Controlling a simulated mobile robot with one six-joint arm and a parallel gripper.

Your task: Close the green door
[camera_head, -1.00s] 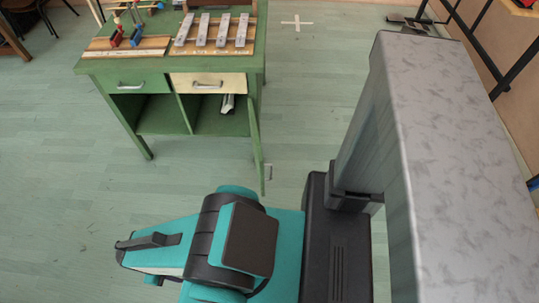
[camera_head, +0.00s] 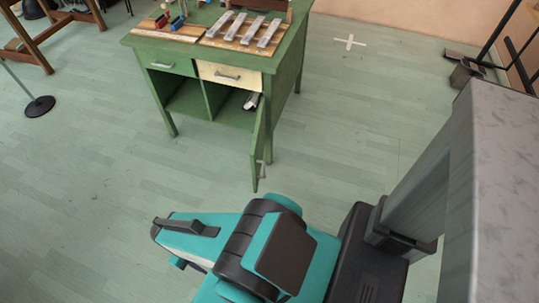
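The green door (camera_head: 258,150) hangs open at the right side of the green desk's lower compartment. It swings out toward me and shows almost edge-on, with a small pale handle (camera_head: 262,169) low on its right side. The green desk (camera_head: 287,70) stands at the top centre, with its open compartment (camera_head: 226,103) exposed. My teal and black arm shows at the bottom, nearer to me than the door and apart from it in the picture. I cannot make out my gripper's fingers.
A green drawer (camera_head: 170,63) and a cream drawer (camera_head: 228,76) are shut above the compartment. A rolled pale object (camera_head: 251,101) lies inside. Metal bars (camera_head: 252,30) lie on the desk. A round black stand base (camera_head: 39,106) is at left. The floor (camera_head: 80,190) is clear at left.

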